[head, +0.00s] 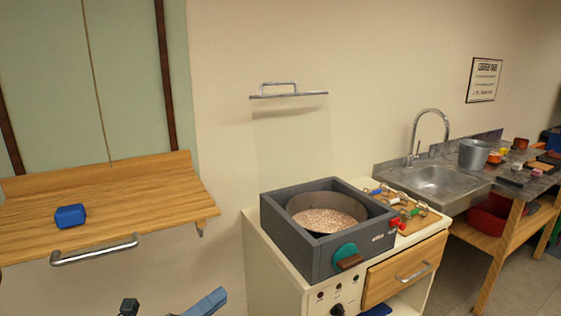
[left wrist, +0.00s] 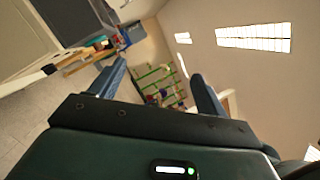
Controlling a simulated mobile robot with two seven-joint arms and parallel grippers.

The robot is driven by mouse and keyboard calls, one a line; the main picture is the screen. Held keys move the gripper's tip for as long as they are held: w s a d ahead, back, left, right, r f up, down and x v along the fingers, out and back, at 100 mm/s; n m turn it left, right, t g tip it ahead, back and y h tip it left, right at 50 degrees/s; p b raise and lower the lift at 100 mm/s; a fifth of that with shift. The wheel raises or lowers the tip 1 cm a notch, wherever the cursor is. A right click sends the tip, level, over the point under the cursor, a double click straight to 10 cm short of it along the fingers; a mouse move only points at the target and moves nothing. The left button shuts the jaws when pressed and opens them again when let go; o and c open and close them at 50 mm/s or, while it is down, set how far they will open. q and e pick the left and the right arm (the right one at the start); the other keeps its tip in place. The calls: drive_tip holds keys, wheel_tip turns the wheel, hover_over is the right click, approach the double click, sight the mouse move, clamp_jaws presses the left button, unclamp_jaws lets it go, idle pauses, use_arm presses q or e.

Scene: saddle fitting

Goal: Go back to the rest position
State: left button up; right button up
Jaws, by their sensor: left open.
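My left gripper (head: 207,302) shows only in part at the bottom edge of the head view, with one blue finger in sight. In the left wrist view both blue fingers of this gripper (left wrist: 158,72) stand wide apart with nothing between them. It is in front of the gap between the wooden shelf and the cream cabinet, clear of both. My right gripper is in neither view.
A blue block (head: 70,216) lies on the wooden shelf (head: 150,190) at left. A grey box (head: 290,250) with a round pan of speckled grains (head: 325,222) stands on the cream cabinet (head: 262,272). A sink (head: 440,180) and metal bucket (head: 473,154) are at right.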

use_arm(q)
drive_tip(key=s+a+f+n+t+y, duration=0.1)
drive_tip(key=s+a+f+n+y, duration=0.15)
drive_tip(key=f+n+y, duration=0.7)
drive_tip(key=s+a+f+n+t+y, duration=0.1)
drive_tip(key=s+f+n+y, duration=0.15)
drive_tip(key=f+n, duration=0.8)
drive_tip(key=s+f+n+g+y, duration=0.1)
drive_tip(key=s+f+n+g, duration=0.4)
drive_tip(key=s+n, duration=0.6)
wheel_tip(320, 180, down, 2)
drive_tip(key=shift+d+f+n+y, duration=0.15)
drive_tip(key=shift+n+y, duration=0.15)
drive_tip(key=shift+n, duration=0.5)
